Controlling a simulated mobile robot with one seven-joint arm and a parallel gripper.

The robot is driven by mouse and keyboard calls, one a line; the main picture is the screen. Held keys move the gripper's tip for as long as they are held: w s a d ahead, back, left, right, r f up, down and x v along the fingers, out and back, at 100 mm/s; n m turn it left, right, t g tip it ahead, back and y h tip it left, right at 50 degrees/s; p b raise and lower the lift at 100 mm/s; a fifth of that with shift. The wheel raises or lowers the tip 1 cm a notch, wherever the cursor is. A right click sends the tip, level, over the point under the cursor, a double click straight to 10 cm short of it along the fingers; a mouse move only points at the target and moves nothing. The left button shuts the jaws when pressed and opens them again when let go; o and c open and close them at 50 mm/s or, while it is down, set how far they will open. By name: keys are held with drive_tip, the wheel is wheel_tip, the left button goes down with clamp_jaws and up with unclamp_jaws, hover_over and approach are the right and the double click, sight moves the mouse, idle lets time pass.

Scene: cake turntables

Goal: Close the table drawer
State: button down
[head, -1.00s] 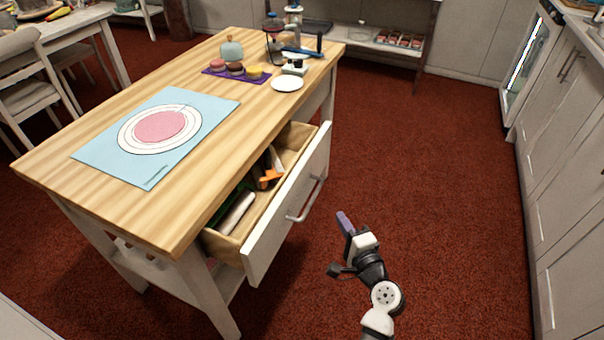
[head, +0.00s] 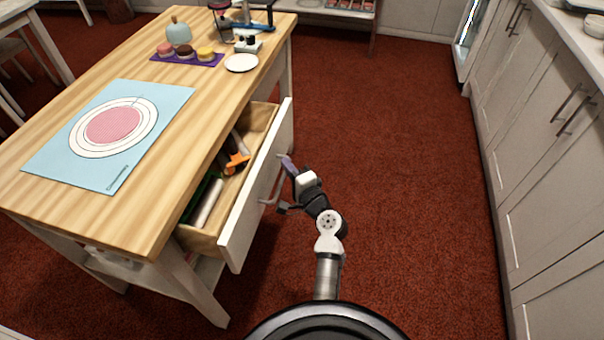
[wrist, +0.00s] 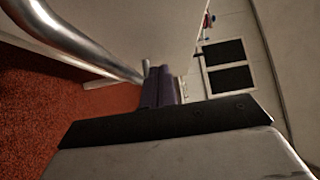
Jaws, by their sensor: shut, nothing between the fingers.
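The table drawer (head: 255,205) is pulled out from the right side of the wooden table (head: 160,215). Its white front carries a metal bar handle (head: 271,190). The handle also shows large at the upper left in the wrist view (wrist: 85,42). Inside the drawer lie an orange-handled item (head: 235,162) and a pale roll (head: 206,203). My gripper (head: 287,163) is shut and empty, right beside the outer face of the drawer front near the handle. In the wrist view its purple fingers (wrist: 160,88) are together. I cannot tell whether they touch the drawer front.
White cabinets (head: 540,190) line the right side. Red carpet between them and the table is clear.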

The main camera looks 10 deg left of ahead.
drive_tip(key=shift+a, duration=1.15)
drive_tip(key=a+p, duration=0.1)
drive_tip(key=a, duration=0.6)
drive_tip(key=a+p, duration=0.2)
drive_tip(key=a, duration=0.4)
drive_tip(key=shift+w+a, duration=0.2)
drive_tip(key=shift+a, duration=0.15)
drive_tip(key=shift+a+r, duration=0.1)
drive_tip(key=shift+a, duration=0.15)
